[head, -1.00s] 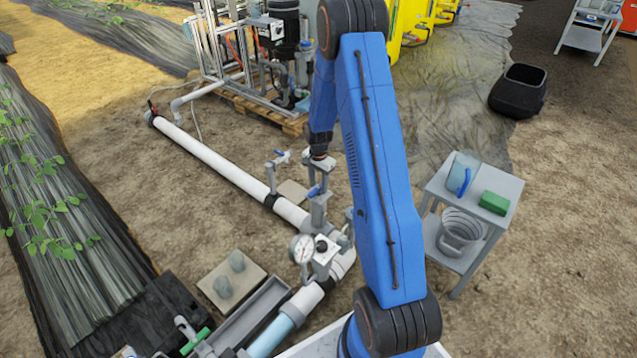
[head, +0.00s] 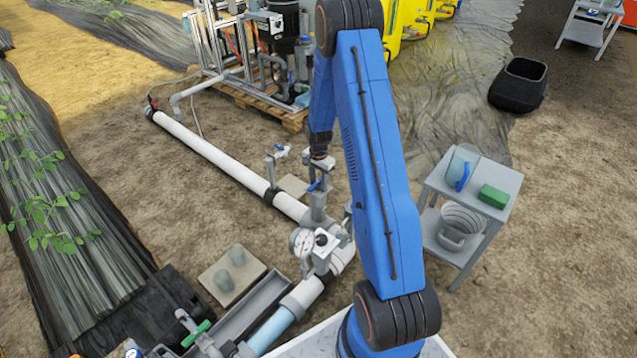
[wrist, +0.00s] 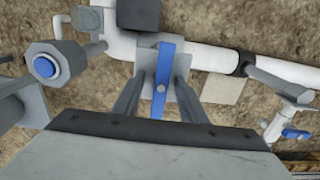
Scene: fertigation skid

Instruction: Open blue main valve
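The blue main valve handle (head: 315,187) sits on a grey upright valve body on the white pipe (head: 220,160). My gripper (wrist: 161,84) is open, one finger on each side of the bar in this view, with gaps visible. In the head view my gripper (head: 319,163) is just above the handle; whether it touches cannot be told.
A smaller blue-handled valve (head: 281,151) stands further along the pipe; it also shows in the wrist view (wrist: 295,133). A pressure gauge (head: 302,241) is close in front. A green-handled valve (head: 197,333) is lower left. A grey cart (head: 476,183) stands right.

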